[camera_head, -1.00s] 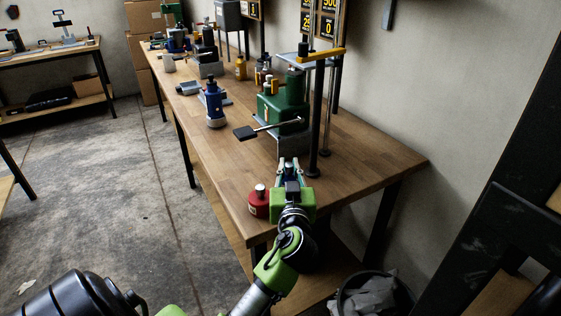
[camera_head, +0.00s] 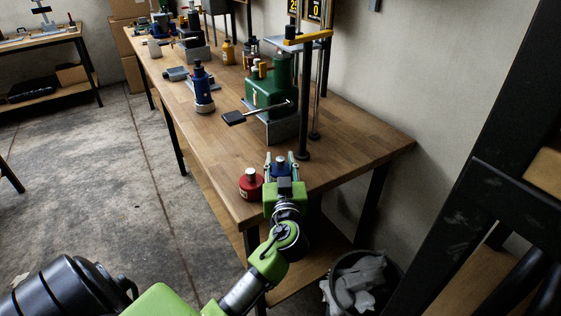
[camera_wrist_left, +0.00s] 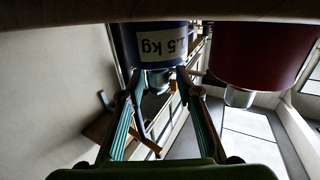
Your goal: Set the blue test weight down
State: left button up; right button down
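The blue test weight (camera_head: 281,169) stands upright on the near end of the wooden workbench (camera_head: 345,150). In the left wrist view, which is upside down, its blue body (camera_wrist_left: 150,42) carries a white "1.5 kg" label and meets the brown bench top. Its silver knob (camera_wrist_left: 158,80) hangs between my fingers. My left gripper (camera_head: 279,156) is open, with a finger on each side of the weight; gaps show beside the knob in the left wrist view (camera_wrist_left: 158,88). My right gripper is not in view.
A red weight (camera_head: 250,184) stands close to the left of the blue one; it also shows in the wrist view (camera_wrist_left: 262,52). A green press (camera_head: 270,92) with a lever and a dark post (camera_head: 305,100) stand behind. A bin (camera_head: 362,285) is on the floor.

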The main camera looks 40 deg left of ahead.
pick_arm(q)
jog(key=b+v, duration=0.3)
jog(key=v, duration=0.8)
jog(key=w+d+f+m+g+h, duration=0.1)
jog(key=d+f+m+h, duration=0.2)
jog(key=f, duration=0.7)
jog(key=w+d+f+m+h, duration=0.1)
jog(key=d+f+m+h, duration=0.25)
jog(key=f, duration=0.75)
jog(key=s+d+f+m+g+h, duration=0.15)
jog(key=s+f, duration=0.25)
jog(key=f, duration=0.8)
jog(key=s+d+f+m+g+h, duration=0.1)
jog(key=s+d+f+m+g, duration=0.3)
jog(key=f, duration=0.7)
jog(key=s+f+n+g+h, duration=0.1)
jog(key=s+f+g+h, duration=0.1)
jog(key=s+f, duration=1.1)
jog(key=s+a+f+g, duration=0.1)
jog(key=s+f, duration=0.1)
jog(key=s, duration=0.5)
jog(key=s+a+f+g, duration=0.1)
jog(key=s+f+g, duration=0.1)
jog(key=s, duration=0.6)
jog(key=s+a+f+g+p, duration=0.1)
jog(key=s+f, duration=0.3)
jog(key=s, duration=0.3)
jog(key=shift+a+n+h, duration=0.3)
